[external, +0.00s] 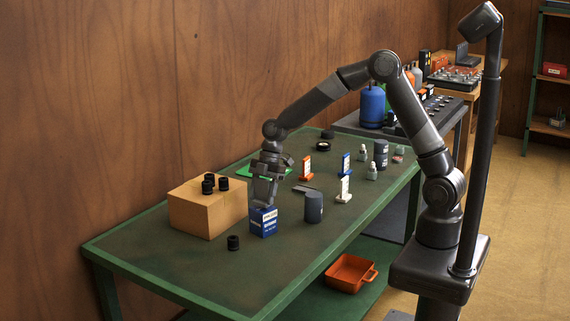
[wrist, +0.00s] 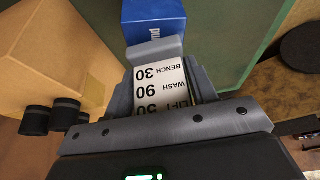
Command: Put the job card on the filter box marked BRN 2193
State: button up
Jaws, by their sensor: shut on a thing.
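My gripper (external: 263,196) is over the green bench and points down at a blue box (external: 263,223) with white markings. In the wrist view, my gripper (wrist: 166,78) is shut on a white card (wrist: 160,86) with black print reading BENCH 30, WASH 90 and a partly hidden LIFT line. The blue box also shows beyond the fingertips in the wrist view (wrist: 152,14). I cannot read BRN 2193 on it. I cannot tell whether the card touches the box.
A cardboard box (external: 205,212) with several black caps on top stands close left of my gripper. A dark cylinder (external: 313,207) stands close right of the blue box. A loose black cap (external: 233,242) lies in front. Orange (external: 306,168) and white (external: 344,190) stands are farther back.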

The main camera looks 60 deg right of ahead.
jog(key=shift+f, duration=0.45)
jog(key=shift+f, duration=0.15)
jog(key=o, duration=1)
